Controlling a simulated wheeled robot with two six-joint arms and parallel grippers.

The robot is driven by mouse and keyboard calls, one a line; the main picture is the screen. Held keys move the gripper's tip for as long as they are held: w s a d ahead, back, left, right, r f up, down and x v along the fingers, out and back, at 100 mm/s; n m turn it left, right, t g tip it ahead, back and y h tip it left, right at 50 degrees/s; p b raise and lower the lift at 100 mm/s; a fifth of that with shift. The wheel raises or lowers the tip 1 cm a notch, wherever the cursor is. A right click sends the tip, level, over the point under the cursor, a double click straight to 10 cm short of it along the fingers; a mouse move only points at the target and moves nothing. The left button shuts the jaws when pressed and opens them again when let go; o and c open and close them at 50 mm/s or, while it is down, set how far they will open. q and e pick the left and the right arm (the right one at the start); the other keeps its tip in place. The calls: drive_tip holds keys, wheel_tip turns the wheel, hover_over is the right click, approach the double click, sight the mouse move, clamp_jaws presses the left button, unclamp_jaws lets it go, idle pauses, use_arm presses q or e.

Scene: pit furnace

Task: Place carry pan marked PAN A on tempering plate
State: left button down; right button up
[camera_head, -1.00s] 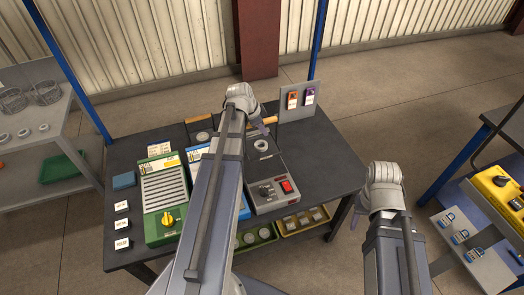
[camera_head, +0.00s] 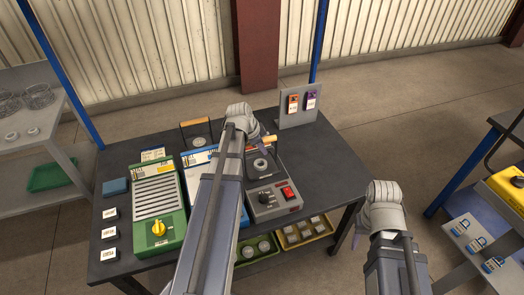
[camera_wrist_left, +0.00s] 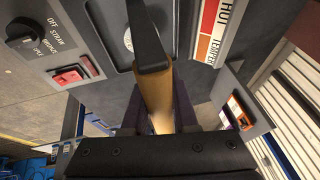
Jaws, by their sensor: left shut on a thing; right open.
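My left gripper (camera_head: 266,141) is shut on the wooden handle (camera_head: 269,139) of a carry pan. The handle also fills the middle of the left wrist view (camera_wrist_left: 155,88), between the fingers. The pan (camera_head: 259,165) shows a pale ring inside and is over the tempering plate (camera_head: 275,203), the grey unit with a knob and red switch. I cannot tell whether the pan touches the plate. Its marking is not readable. A second carry pan (camera_head: 197,140) stands at the back left. My right gripper (camera_head: 358,237) is right of the bench, mostly hidden behind its wrist, and empty.
A green unit with a yellow knob (camera_head: 158,200) and a blue-edged unit (camera_head: 200,158) stand left of the plate. An upright board with two tags (camera_head: 298,107) rises behind right. The bench top (camera_head: 335,165) is clear at right. Bins (camera_head: 305,232) hang below the front.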

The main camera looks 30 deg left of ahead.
use_arm(q)
drive_tip(key=c, duration=1.2)
unclamp_jaws()
drive_tip(key=shift+f, duration=0.1)
drive_tip(key=o, duration=0.5)
drive_tip(key=shift+p+v, duration=0.8)
drive_tip(key=shift+v, duration=0.15)
drive_tip(key=p+v, duration=0.9)
drive_tip(key=v, duration=0.1)
drive_tip(key=shift+s+r, duration=0.1)
drive_tip(key=shift+r, duration=0.15)
